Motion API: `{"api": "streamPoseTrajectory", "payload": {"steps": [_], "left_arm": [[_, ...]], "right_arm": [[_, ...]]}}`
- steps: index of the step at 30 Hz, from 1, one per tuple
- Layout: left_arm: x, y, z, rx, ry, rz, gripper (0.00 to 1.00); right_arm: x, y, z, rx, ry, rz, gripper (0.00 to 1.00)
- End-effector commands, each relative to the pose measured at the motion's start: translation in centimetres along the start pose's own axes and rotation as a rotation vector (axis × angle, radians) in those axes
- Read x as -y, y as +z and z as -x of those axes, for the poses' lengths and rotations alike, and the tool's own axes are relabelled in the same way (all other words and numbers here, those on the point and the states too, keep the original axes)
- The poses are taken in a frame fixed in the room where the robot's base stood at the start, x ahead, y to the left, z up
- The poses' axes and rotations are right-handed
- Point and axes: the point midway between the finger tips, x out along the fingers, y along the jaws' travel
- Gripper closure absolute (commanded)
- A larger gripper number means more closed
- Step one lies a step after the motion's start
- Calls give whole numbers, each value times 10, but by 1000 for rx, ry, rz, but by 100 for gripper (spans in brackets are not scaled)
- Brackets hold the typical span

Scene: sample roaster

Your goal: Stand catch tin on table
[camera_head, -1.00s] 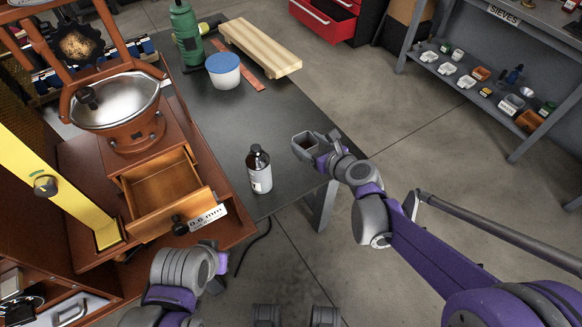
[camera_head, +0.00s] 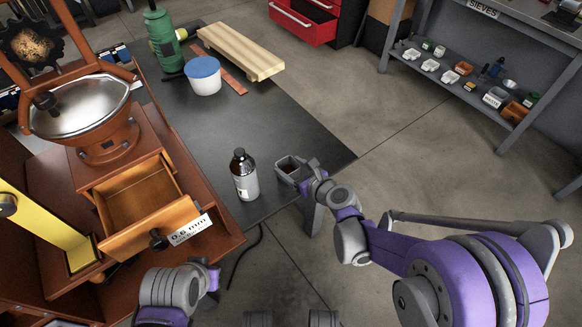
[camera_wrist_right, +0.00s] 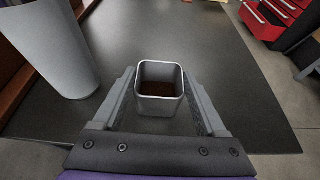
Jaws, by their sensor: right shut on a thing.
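The catch tin is a small square grey metal tin (camera_head: 287,171) with dark brown contents, open side up. My right gripper (camera_head: 300,175) is shut on it, near the right edge of the dark table (camera_head: 225,120). In the right wrist view the tin (camera_wrist_right: 159,84) sits upright between the two fingers (camera_wrist_right: 160,105). I cannot tell whether its base touches the table top. My left gripper (camera_head: 212,277) is low in the head view, in front of the roaster; its fingers are not clear.
A brown bottle with a white label (camera_head: 245,178) stands just left of the tin. The open drawer (camera_head: 150,210) juts out at left. The table's middle is clear.

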Motion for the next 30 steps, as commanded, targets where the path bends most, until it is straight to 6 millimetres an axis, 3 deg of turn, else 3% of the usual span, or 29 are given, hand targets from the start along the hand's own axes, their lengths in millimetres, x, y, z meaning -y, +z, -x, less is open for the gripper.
{"api": "streamPoseTrajectory", "payload": {"steps": [6, 7, 11, 21, 30], "left_arm": [[0, 1, -4, 2, 0, 0, 100], [0, 1, -4, 1, 0, 0, 100], [0, 1, -3, 1, 0, 0, 100], [0, -1, 2, -1, 0, 0, 100], [0, -4, 13, -5, 0, 0, 100]], "right_arm": [[0, -4, -2, 0, 0, 0, 84], [0, -3, -1, 0, 0, 0, 22], [0, -2, -1, 0, 0, 0, 0], [0, 2, 3, 0, 0, 0, 0], [1, 2, 63, 0, -4, 0, 0]]}}
